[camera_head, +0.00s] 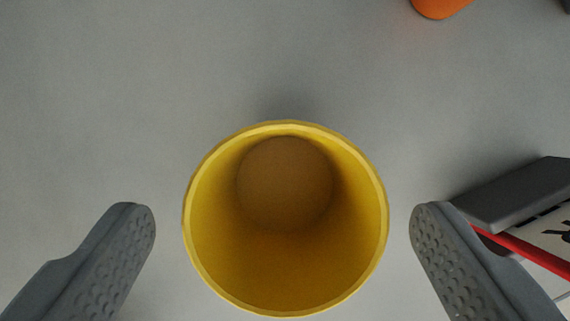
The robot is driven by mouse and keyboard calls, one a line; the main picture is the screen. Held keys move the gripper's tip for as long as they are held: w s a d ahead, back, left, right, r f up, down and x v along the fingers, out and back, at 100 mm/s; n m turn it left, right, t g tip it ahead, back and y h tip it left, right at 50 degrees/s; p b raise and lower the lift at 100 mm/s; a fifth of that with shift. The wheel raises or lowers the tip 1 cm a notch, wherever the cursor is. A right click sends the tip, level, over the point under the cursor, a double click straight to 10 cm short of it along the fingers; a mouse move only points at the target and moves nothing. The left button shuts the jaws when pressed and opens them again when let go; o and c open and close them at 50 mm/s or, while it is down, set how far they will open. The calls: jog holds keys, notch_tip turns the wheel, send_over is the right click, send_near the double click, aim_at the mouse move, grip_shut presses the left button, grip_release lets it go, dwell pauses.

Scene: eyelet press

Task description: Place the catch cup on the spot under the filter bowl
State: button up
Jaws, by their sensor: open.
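A yellow cup (285,290), which looks like the catch cup, stands upright on the grey surface, seen from above with its mouth open and its inside empty. My gripper (283,215) is open, with one grey finger to the left of the cup and one to the right. There is a visible gap between each finger and the cup wall. The filter bowl and the spot under it cannot be made out in this view.
An orange object (440,6) is cut off at the top right edge. A dark grey block (515,195) with a red bar (525,250) and a white panel lies at the right, close to my right finger. The grey surface (100,90) at the upper left is clear.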

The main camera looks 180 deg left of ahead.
aim_at(285, 145)
jog(key=x, duration=0.5)
jog(key=shift+s, duration=0.1)
jog(key=shift+c, duration=0.5)
jog(key=c, duration=1.1)
